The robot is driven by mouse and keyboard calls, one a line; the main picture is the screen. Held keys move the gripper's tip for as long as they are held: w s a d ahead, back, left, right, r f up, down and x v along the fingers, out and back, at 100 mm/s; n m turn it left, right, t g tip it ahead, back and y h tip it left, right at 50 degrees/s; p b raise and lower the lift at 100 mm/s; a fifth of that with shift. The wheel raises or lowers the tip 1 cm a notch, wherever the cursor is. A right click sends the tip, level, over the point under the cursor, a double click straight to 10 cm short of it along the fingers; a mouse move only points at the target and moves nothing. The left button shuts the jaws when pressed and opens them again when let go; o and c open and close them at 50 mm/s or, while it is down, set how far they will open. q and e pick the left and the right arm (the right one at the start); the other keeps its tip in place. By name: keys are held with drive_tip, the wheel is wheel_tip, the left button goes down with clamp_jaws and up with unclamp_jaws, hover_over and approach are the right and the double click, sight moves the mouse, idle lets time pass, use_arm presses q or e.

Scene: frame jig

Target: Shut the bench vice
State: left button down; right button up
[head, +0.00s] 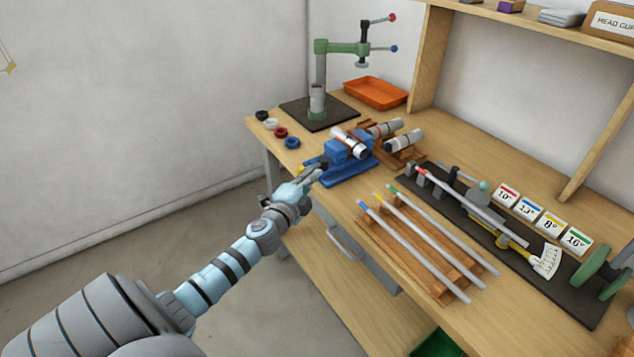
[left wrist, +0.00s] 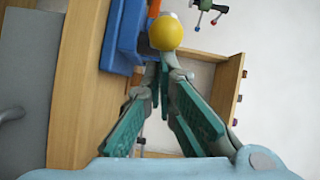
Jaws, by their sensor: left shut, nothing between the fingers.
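The blue bench vice (head: 345,152) stands on the wooden bench near its front left edge. In the left wrist view the fingertips (left wrist: 162,76) are together just below a yellow ball (left wrist: 166,32), apparently the vice handle's end. The blue vice body (left wrist: 122,38) is left of the ball. Contact with the ball is unclear. My right gripper is out of view.
A green-armed stand (head: 318,85) and an orange tray (head: 375,93) are behind. Several coloured rings (head: 281,132) lie left of the vice. Banded tubes on a wooden cradle (head: 404,140) are just right of it. A wooden rack of rods (head: 425,245) lies in front right.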

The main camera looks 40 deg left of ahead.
use_arm(q)
drive_tip(key=shift+s+a+f, duration=0.15)
drive_tip(key=shift+a, duration=0.35)
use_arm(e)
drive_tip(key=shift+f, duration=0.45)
use_arm(q)
drive_tip(key=d+v, duration=0.1)
drive_tip(key=v, duration=1)
drive_tip(key=shift+r, duration=0.3)
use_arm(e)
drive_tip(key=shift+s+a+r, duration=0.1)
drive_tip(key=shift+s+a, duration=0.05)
use_arm(q)
drive_tip(key=shift+s, duration=0.1)
